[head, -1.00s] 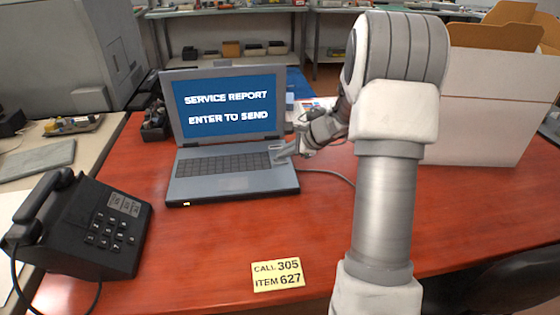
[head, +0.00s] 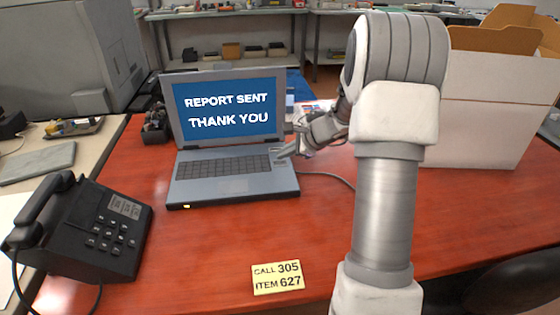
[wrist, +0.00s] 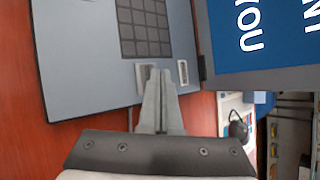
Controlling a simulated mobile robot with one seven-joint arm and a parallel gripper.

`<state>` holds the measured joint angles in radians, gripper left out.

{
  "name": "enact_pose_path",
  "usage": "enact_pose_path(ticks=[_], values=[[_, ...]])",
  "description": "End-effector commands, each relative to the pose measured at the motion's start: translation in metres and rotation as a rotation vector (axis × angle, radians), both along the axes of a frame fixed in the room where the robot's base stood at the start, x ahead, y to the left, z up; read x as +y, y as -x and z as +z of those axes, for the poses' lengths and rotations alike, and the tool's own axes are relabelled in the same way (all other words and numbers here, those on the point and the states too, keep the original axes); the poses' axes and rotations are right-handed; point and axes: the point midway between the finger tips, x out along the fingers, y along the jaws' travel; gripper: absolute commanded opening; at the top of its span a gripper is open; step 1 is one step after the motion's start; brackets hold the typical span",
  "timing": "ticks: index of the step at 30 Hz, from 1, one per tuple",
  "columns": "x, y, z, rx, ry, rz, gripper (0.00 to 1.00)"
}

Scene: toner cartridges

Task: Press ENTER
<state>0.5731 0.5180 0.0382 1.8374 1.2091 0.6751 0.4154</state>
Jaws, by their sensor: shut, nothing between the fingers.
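The grey laptop (head: 240,187) stands open on the red desk. Its blue screen (head: 228,108) reads "REPORT SENT THANK YOU". My gripper (head: 279,155) is at the right edge of the keyboard (head: 222,167), with its fingers together and empty. In the wrist view the shut fingertips (wrist: 160,75) lie over the edge strip of the laptop (wrist: 90,60), between two light rectangular keys. The light key (wrist: 183,72) on one side shows clear, and the other is partly covered by the fingers. I cannot tell whether the tips touch a key.
A black telephone (head: 90,230) sits at the left of the desk. A yellow note (head: 277,278) reading "CALL 305 ITEM 627" lies at the front. A white box (head: 490,110) stands at the right.

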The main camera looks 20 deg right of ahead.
Motion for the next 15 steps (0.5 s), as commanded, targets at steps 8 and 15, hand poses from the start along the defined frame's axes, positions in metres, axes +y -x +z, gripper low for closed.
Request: enact_pose_path(ticks=[8, 15], values=[[0.0, -0.0001, 0.0028, 0.0, 0.001, 0.001, 0.0], [0.0, -0.0001, 0.0117, -0.001, 0.001, 0.001, 0.0]])
